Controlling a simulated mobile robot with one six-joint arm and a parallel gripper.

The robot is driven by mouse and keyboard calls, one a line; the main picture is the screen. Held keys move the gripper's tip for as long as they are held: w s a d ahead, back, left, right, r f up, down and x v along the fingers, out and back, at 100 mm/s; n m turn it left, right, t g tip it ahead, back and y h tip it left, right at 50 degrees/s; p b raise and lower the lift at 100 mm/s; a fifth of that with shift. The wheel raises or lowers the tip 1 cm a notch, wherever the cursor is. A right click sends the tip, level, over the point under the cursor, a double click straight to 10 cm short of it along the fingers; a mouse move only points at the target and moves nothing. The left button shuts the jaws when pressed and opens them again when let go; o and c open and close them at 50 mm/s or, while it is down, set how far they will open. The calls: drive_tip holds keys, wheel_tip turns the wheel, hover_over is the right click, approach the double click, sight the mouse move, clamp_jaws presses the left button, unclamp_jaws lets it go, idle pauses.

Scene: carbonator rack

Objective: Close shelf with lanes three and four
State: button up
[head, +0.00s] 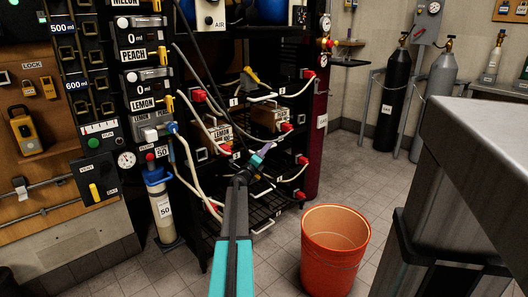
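The black carbonator rack (313,130) has several pull-out shelves stacked in its middle. The shelf with lanes three and four seems to be the middle one, holding a box marked lemon (220,134) and another brown box (268,118); its small number labels are hard to read. My gripper (264,153) is at the front of this shelf, its purple and teal fingertips near the front edge. My wrist hides part of that edge and the shelf below. I cannot tell whether the fingers touch the shelf or are open.
Red-capped pale hoses (190,175) hang along the rack's left side. A lower wire shelf (262,208) sits below my gripper. An orange bucket (335,250) stands on the floor to the right. A grey counter (475,140) fills the right foreground. Tiled floor lies between.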

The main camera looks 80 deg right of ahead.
drive_tip(key=shift+a, duration=0.2)
drive_tip(key=p+v, duration=0.3)
drive_tip(key=v, duration=0.8)
drive_tip(key=shift+a, duration=0.35)
drive_tip(key=shift+w+f, duration=0.15)
drive_tip(key=shift+s, duration=0.2)
